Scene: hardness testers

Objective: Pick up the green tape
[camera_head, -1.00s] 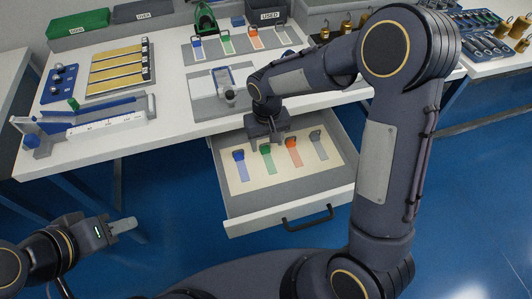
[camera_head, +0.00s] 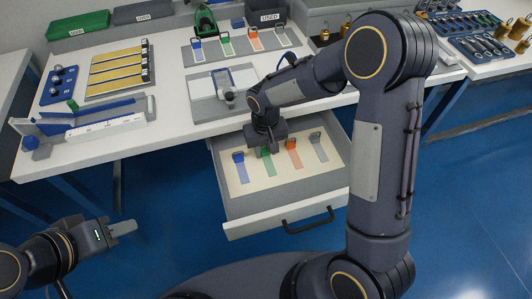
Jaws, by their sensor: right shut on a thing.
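The green tape (camera_head: 270,170) lies in the open drawer (camera_head: 237,208), between a blue tape (camera_head: 241,170) and an orange tape (camera_head: 295,157). My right gripper (camera_head: 267,151) reaches down into the drawer and is shut on the upper end of the green tape, hiding much of that end. The lower green strip shows below the fingers; I cannot tell whether it is off the drawer floor. My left gripper (camera_head: 122,228) is at lower left, away from the table and empty. Its fingers are seen from the side, so their gap is unclear.
A grey tape (camera_head: 318,147) lies at the drawer's right. Above, the white table holds a rack of similar tapes (camera_head: 240,48), a grey tray (camera_head: 205,105), a blue and white measuring device (camera_head: 105,123) and a green bin (camera_head: 78,25). Blue floor is clear in front.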

